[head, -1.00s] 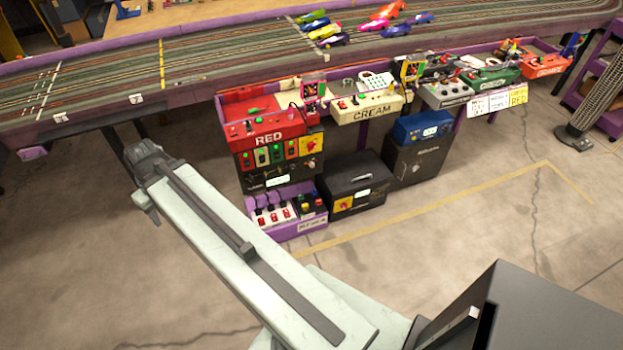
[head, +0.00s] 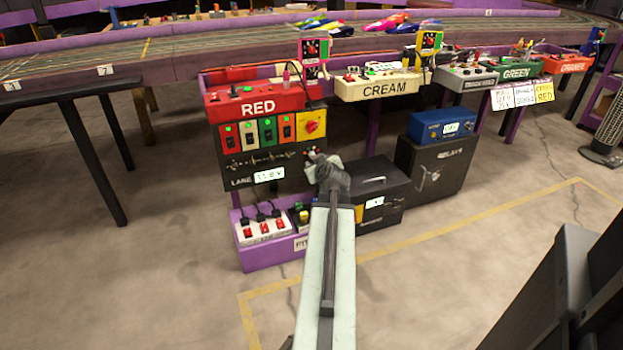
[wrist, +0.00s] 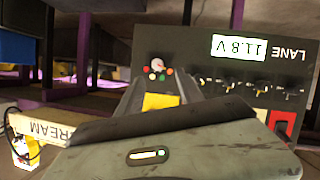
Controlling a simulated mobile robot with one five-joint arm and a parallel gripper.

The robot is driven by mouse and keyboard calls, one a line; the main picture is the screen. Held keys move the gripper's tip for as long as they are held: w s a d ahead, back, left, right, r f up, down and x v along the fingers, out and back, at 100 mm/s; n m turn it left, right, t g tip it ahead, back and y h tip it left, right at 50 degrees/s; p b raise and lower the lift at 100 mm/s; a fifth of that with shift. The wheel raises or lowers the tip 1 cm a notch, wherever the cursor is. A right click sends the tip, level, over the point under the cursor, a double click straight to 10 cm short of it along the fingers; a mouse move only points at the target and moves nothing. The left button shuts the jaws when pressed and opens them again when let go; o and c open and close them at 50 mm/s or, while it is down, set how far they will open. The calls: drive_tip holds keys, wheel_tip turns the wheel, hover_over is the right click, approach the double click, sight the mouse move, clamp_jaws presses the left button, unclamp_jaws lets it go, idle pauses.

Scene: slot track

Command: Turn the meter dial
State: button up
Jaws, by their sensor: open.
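The meter panel (head: 240,168) is a dark box front under the red box, with a lit 11.8 V display (head: 269,175) marked LANE. In the wrist view the panel (wrist: 205,70) appears upside down, with its display (wrist: 245,48). The meter dial (wrist: 158,65) looks like a small pale and red knob with coloured dots around it. My gripper (head: 318,165) is in front of the panel's right end and hides part of the dial area in the head view. In the wrist view my gripper (wrist: 158,88) is open and empty, its fingers pointing towards the dial; contact cannot be told.
A row of coloured switches and a red knob on a yellow plate (head: 311,124) sit above the meter panel. A purple tray (head: 262,256) with plugs stands below. A black case (head: 383,190) and a relay box (head: 436,170) stand to the right. The floor in front is open.

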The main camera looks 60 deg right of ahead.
drive_tip(key=b+x, duration=0.2)
drive_tip(key=x, duration=0.5)
drive_tip(key=shift+d, duration=0.45)
